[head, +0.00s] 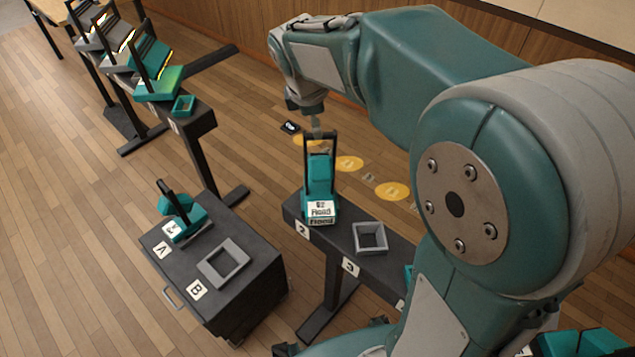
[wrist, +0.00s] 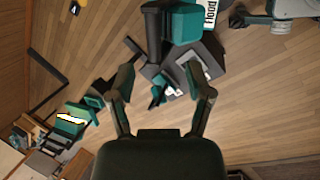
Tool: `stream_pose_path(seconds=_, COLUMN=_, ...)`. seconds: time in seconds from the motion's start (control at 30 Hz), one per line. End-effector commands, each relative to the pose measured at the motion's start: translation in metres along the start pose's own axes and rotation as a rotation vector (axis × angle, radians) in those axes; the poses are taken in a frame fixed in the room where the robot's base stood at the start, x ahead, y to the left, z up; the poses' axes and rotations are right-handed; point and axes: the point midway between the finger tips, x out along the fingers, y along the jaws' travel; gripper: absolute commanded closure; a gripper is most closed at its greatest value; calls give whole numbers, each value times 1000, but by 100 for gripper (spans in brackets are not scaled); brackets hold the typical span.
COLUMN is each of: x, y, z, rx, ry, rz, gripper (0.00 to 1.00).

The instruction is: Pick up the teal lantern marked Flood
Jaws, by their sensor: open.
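The teal lantern marked Flood (head: 318,187) stands upright on the dark rack (head: 338,237), at the place marked 2. It has a tall black handle and a white Flood label on its front. In the wrist view the lantern (wrist: 185,24) is at the top, cut off by the edge, its label turned sideways. My gripper (wrist: 163,92) is open and empty, its two fingers spread apart. In the head view it is at the top of the lantern's handle, its fingers mostly hidden; I cannot tell whether they touch.
A grey empty holder (head: 370,237) is beside the lantern at place 3. A dark cabinet (head: 262,262) marked A and B carries another teal lantern (head: 182,214) and an empty grey frame (head: 223,263). Several teal lanterns stand on the rack at upper left. Yellow discs (head: 392,191) mark the floor.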

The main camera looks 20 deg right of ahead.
Motion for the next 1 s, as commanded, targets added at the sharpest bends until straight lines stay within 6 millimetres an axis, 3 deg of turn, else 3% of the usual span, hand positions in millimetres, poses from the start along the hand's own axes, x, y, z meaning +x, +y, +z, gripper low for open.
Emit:
stream_pose_path(seconds=0.1, x=19, y=0, z=0, rx=1, ry=-1, rz=-4, gripper=34)
stream_pose_path(seconds=0.27, x=30, y=1, z=0, rx=2, ry=0, rz=-2, gripper=34)
stream_pose_path(seconds=0.57, x=73, y=8, z=-2, rx=3, ry=-1, rz=-4, gripper=34)
stream_pose_path(seconds=0.87, x=78, y=8, z=-2, rx=4, ry=1, rz=0, gripper=34)
stream_pose_path(seconds=0.97, x=78, y=8, z=-2, rx=3, ry=1, rz=0, gripper=74)
stream_pose_path(seconds=1.0, x=78, y=8, z=-2, rx=3, ry=1, rz=0, gripper=92)
